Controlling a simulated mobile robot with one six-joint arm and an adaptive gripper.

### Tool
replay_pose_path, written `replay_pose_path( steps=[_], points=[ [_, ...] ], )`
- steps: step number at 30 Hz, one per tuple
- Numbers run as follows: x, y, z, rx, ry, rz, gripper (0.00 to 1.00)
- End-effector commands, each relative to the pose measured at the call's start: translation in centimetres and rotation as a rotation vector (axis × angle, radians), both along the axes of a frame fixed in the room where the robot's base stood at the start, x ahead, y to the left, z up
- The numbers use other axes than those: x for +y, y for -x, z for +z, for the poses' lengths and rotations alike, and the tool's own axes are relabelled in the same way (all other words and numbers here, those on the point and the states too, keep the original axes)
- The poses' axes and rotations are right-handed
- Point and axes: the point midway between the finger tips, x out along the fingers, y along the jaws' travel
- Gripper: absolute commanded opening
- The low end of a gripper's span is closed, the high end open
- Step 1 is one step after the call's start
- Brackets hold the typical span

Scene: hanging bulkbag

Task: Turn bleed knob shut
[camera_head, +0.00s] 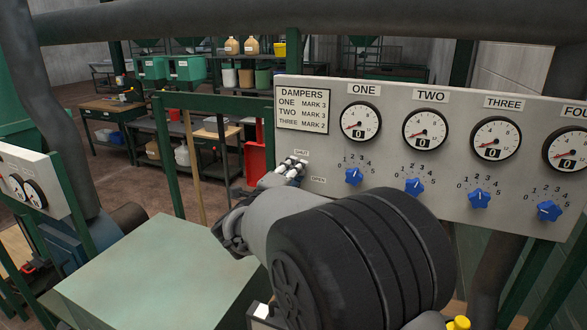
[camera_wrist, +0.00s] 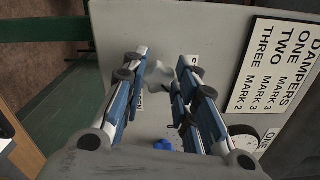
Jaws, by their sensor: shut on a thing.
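The grey panel (camera_head: 400,185) carries a SHUT label (camera_head: 301,153) and an OPEN label (camera_head: 318,179) at its lower left. My gripper (camera_head: 291,169) is at the panel between these labels, and its fingers hide the bleed knob there. In the wrist view my gripper (camera_wrist: 161,78) has its blue and white fingers on either side of a pale grey knob, the bleed knob (camera_wrist: 159,74). It is shut on this knob. The knob's exact pointing direction is hard to make out.
A DAMPERS sign (camera_head: 302,110) is above my gripper. Several round gauges (camera_head: 360,121) and blue dials (camera_head: 354,176) run along the panel to the right. A pale green box top (camera_head: 150,275) is at the lower left. A green rail (camera_head: 215,103) is left of the panel.

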Motion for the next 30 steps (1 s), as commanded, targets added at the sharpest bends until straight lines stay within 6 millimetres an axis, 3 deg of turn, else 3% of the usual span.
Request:
replay_pose_path(
  steps=[18,30],
  points=[
    [-0.05,0.0,-0.08,0.217,0.527,0.0,0.03],
    [-0.11,0.03,-0.28,0.302,0.736,-0.001,0.03]
  ],
)
